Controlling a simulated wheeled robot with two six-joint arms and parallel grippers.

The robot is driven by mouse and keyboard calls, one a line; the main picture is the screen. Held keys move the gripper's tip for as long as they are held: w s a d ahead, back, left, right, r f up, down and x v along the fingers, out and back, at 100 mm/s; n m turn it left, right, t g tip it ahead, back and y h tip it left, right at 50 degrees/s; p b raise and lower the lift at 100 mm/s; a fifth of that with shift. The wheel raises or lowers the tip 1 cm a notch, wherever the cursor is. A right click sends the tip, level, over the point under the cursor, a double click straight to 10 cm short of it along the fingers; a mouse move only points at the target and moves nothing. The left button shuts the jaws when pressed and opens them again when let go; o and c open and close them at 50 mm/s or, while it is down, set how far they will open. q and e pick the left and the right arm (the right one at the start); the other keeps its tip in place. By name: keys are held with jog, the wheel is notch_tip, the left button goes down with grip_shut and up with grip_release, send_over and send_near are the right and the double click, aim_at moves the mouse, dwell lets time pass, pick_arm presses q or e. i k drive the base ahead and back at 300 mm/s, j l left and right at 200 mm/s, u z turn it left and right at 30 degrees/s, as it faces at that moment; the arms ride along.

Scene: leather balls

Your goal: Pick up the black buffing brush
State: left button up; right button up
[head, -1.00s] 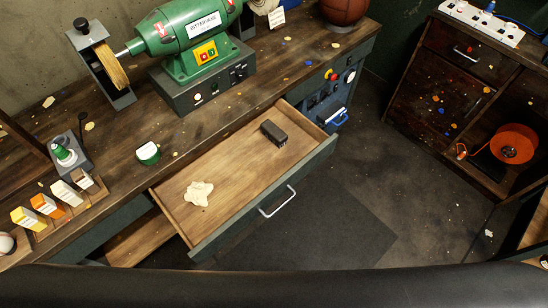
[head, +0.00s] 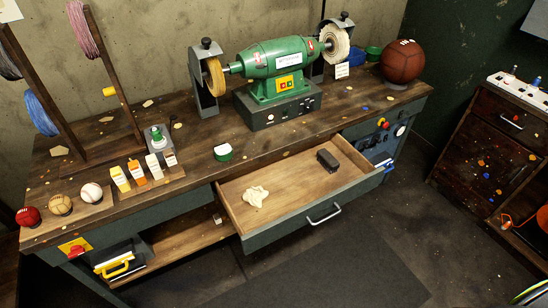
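The black buffing brush (head: 328,159) appears as a small dark block lying in the open drawer (head: 295,213), near its back right part. A crumpled cream cloth (head: 256,196) lies in the same drawer to the left, apart from the brush. The drawer is pulled out from under the workbench, with its light handle (head: 324,214) at the front. Neither of my grippers shows in the head view.
The wooden workbench (head: 200,133) carries a green buffing machine (head: 283,68), a large brown ball (head: 403,62), several small balls at the left, and a row of small boxes (head: 138,172). A cabinet (head: 490,150) stands right. Dark floor in front is clear.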

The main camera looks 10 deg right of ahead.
aim_at(327, 160)
jog(key=l+u, duration=0.1)
jog(key=u, duration=0.3)
jog(key=l+u, duration=0.1)
jog(key=u, duration=0.35)
jog(key=l+u, duration=0.1)
jog(key=u, duration=0.3)
jog(key=l+u, duration=0.15)
jog(key=u, duration=0.3)
jog(key=k+l, duration=0.1)
jog(key=l, duration=0.4)
jog(key=k+l, duration=0.1)
jog(key=l, duration=0.85)
jog(key=k+l, duration=0.15)
jog(key=l, duration=0.35)
jog(key=k+l, duration=0.1)
jog(key=l, duration=0.4)
jog(key=u, duration=0.05)
